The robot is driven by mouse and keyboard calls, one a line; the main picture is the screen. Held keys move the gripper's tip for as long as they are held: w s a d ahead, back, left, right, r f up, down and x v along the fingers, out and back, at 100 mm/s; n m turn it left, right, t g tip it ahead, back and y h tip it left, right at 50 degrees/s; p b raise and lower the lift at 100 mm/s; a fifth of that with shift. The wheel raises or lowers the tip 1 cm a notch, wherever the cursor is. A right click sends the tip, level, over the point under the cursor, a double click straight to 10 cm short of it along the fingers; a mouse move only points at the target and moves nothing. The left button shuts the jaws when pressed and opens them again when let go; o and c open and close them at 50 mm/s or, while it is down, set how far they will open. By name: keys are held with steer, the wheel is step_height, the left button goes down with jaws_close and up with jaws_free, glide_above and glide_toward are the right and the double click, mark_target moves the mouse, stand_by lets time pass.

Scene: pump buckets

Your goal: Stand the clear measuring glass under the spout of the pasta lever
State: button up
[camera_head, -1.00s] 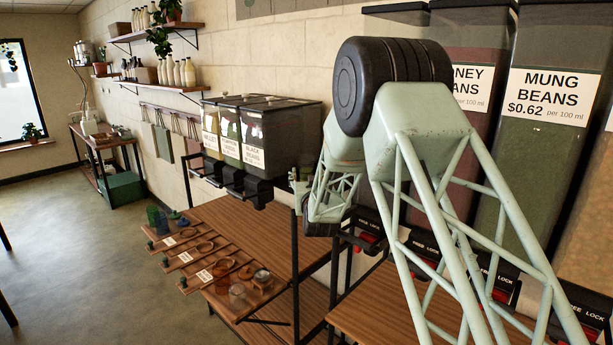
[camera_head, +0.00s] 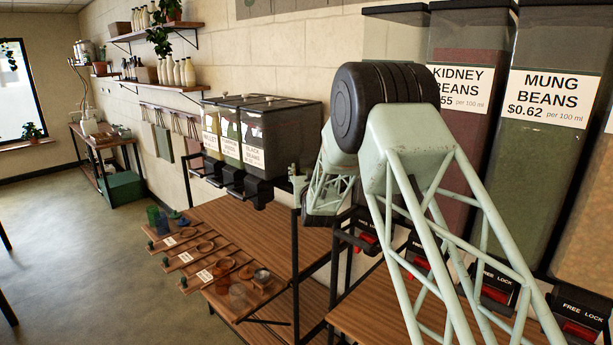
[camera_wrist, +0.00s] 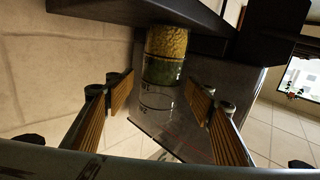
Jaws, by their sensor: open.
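In the wrist view my gripper (camera_wrist: 160,88) is open, with one ribbed finger pad on each side. A clear cylinder with dark measuring marks (camera_wrist: 158,101), apparently the measuring glass, shows between and beyond the fingers. A yellow grainy layer and a green layer (camera_wrist: 163,70) show at its upper end in the picture, by a dark ledge. I cannot tell whether the fingers touch it. In the head view my arm hides most of the gripper. I cannot identify the pasta lever or its spout in either view.
Black-bean, millet and other bins (camera_head: 262,135) hang over a wooden table (camera_head: 270,235) at centre. Kidney-bean (camera_head: 455,150) and mung-bean (camera_head: 535,180) dispensers with red levers stand at right. Small dishes and a glass (camera_head: 237,293) are on the table's left edge. Floor at left is open.

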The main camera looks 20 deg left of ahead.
steer(key=shift+w+a, duration=0.1)
steer(key=shift+w, duration=0.2)
steer(key=shift+c, duration=0.5)
steer(key=shift+r, duration=0.1)
steer(key=c, duration=1.1)
steer(key=shift+r, duration=0.1)
step_height(320, 180, up, 10)
stand_by(0.4)
